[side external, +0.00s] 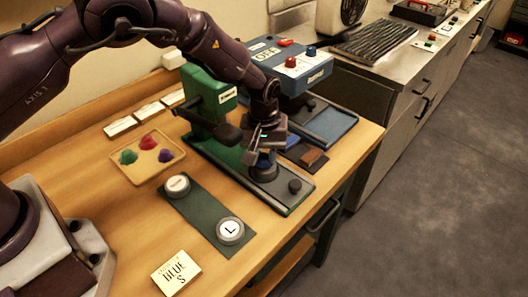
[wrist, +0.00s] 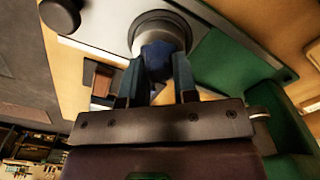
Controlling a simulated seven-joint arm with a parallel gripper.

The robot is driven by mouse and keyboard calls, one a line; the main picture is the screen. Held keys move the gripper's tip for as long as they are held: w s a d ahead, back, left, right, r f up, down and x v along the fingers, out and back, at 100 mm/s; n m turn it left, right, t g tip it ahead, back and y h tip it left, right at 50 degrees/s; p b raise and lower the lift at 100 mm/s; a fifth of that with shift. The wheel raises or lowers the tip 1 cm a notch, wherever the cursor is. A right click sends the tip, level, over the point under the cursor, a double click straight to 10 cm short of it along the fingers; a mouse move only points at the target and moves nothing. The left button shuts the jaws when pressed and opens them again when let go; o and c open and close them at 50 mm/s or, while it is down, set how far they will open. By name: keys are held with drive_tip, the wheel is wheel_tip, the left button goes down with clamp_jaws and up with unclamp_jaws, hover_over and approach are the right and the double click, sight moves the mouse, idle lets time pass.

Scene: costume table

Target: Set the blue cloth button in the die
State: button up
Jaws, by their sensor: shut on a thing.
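My gripper (side external: 265,152) points down over the base of the green press (side external: 207,98). Its two fingers, also in the wrist view (wrist: 158,80), are shut on the blue cloth button (wrist: 158,58). A little blue shows below the fingers in the side view. The die (wrist: 150,26) is a round metal cup with a dark rim on the press base. The button overlaps the die's opening in the wrist view; I cannot tell whether it touches the die or is held just above it. The fingers partly hide the button.
A green mat (side external: 193,212) holds two round dies, one marked L (side external: 230,231). A card reading BLUE S (side external: 176,272) lies in front. A tray (side external: 128,171) holds green, red and blue-purple cloth pieces. A blue machine (side external: 290,68) stands behind; a dark knob (side external: 295,186) sits on the press base.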

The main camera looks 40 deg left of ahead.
sight(264, 155)
drive_tip(key=shift+f, duration=0.55)
idle(0.7)
drive_tip(key=o, duration=0.6)
drive_tip(key=shift+o, duration=0.2)
wheel_tip(264, 155, up, 11)
idle(0.6)
